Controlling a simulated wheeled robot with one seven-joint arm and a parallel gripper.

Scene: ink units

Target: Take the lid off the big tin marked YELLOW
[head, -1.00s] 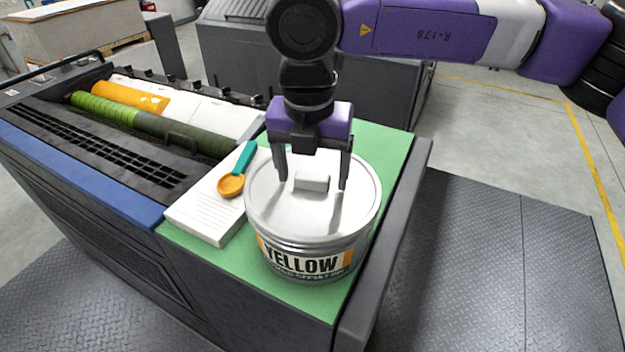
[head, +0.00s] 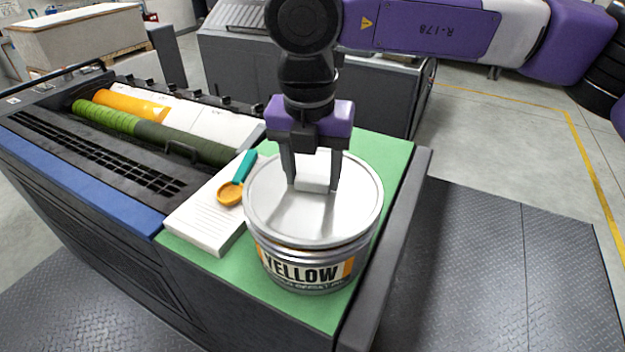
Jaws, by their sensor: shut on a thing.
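The big tin marked YELLOW (head: 305,270) stands upright on the green mat, its label facing me. Its silver lid (head: 300,222) sits on top, with a small block-like grip (head: 313,185) near the middle. My gripper (head: 313,187) points down from above and is shut on the lid's grip, one finger on each side of it.
A white pad (head: 205,217) lies left of the tin, with an orange and teal scoop (head: 231,193) on it. The green mat (head: 385,150) is bare behind the tin. A dark raised edge (head: 398,240) runs along its right. Rollers (head: 150,129) lie at the left.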

